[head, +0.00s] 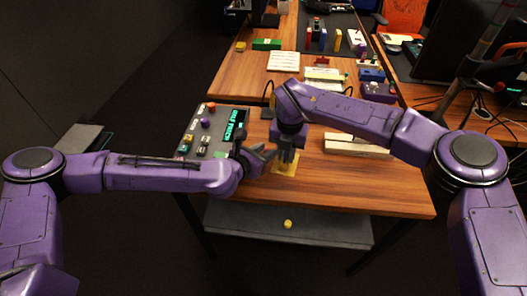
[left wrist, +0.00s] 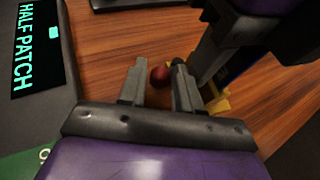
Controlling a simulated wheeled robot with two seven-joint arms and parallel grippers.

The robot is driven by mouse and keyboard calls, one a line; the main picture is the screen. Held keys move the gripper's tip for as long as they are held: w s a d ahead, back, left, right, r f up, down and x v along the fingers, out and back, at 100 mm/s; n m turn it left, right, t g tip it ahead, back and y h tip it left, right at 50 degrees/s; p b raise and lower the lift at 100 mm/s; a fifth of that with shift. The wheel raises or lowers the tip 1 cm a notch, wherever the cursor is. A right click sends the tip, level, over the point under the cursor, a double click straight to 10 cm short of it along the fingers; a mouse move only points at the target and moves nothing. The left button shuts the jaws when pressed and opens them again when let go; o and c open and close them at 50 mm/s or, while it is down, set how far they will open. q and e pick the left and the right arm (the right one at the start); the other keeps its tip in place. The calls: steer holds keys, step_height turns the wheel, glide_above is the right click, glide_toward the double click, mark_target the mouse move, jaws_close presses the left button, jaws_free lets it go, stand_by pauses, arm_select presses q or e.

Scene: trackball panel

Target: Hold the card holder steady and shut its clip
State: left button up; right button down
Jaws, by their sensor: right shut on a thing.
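The card holder (head: 285,168) is a small yellow piece on the wooden table near its front, mostly covered by my right gripper. Its yellow edge also shows at the right of the left wrist view (left wrist: 220,102). My right gripper (head: 287,157) points down and is shut on the holder. My left gripper (head: 268,153) is just left of the holder; in the left wrist view its two fingers (left wrist: 159,70) stand apart. A dark red ball (left wrist: 160,76) shows between the fingertips; I cannot tell whether it belongs to the clip. The clip itself is not clear.
A grey control panel (head: 222,147) with knobs and a lit display stands left of the grippers. A pale slatted block (head: 357,145) lies to the right. The table's front right (head: 370,190) is clear. A lower shelf (head: 330,231) holds a small yellow object (head: 288,224).

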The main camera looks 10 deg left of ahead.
arm_select(q)
jaws_close()
steer(key=shift+s+d+n+t+y, duration=0.3)
steer(key=shift+n+t+y, duration=0.1)
steer(key=shift+n+y, duration=0.4)
steer(key=shift+a, duration=0.1)
jaws_free()
steer(key=shift+s, duration=0.1)
steer(key=v, duration=1.1)
steer(key=shift+s+a+r, duration=0.15)
steer(key=shift+s+r, duration=0.05)
steer(key=shift+s, duration=0.15)
